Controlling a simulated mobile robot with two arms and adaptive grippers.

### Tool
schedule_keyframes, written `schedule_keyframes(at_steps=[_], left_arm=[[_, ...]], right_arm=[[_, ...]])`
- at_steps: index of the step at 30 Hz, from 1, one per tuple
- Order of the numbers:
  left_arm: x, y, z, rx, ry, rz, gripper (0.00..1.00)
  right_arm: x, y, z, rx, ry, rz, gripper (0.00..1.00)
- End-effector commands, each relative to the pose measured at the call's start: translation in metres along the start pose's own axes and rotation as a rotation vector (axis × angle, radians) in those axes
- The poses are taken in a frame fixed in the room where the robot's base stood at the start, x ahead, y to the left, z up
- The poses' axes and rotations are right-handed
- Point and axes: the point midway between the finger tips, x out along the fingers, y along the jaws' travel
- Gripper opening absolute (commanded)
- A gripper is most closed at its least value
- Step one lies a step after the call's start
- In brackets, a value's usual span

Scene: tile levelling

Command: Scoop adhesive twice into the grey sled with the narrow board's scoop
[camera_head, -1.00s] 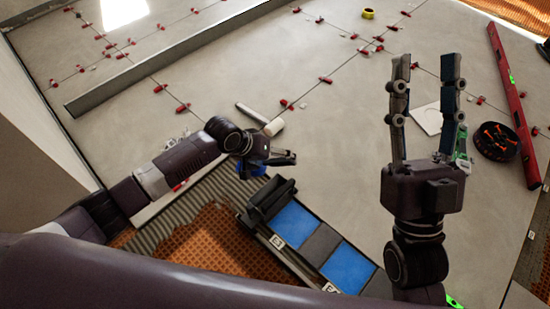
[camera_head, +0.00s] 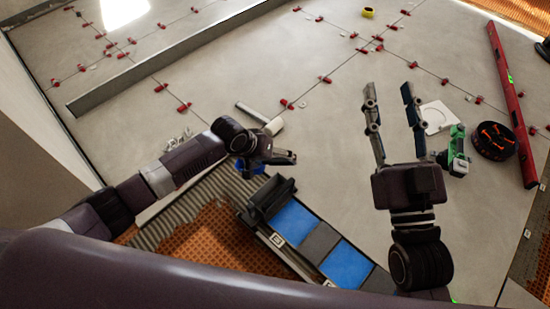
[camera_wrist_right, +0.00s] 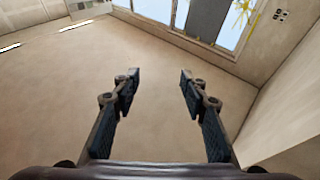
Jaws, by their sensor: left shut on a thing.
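My left gripper (camera_head: 284,157) is low over the near left floor in the head view. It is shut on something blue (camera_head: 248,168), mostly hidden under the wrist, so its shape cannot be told. Just below is a dark grey open box (camera_head: 268,198) at the end of a narrow board with blue pads (camera_head: 346,266). I cannot tell clearly which part is the sled or the scoop. Grey ribbed adhesive (camera_head: 178,212) lies beside it. My right gripper (camera_head: 388,90) is raised, open and empty; its spread fingers also show in the right wrist view (camera_wrist_right: 160,85).
A white-headed mallet (camera_head: 273,126) lies behind my left gripper. To the right are a green tool (camera_head: 457,152), a white square plate (camera_head: 437,117), a black tub (camera_head: 494,141) and a red level (camera_head: 512,105). Orange membrane (camera_head: 215,245) lies near. Mid-floor tiles are mostly clear.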

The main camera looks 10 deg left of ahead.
Motion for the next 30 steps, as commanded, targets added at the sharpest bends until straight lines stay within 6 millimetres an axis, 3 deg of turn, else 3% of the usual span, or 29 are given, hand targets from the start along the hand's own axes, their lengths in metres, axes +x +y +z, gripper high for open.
schedule_keyframes(at_steps=[14, 30], left_arm=[[-0.004, 0.002, -0.002, 0.012, 0.001, -0.027, 0.49], [-0.006, 0.003, -0.003, 0.026, -0.001, -0.061, 0.49]], right_arm=[[-0.008, 0.006, 0.048, -0.007, -0.229, 0.012, 0.40], [-0.032, 0.013, 0.097, -0.011, -0.475, 0.027, 0.40]])
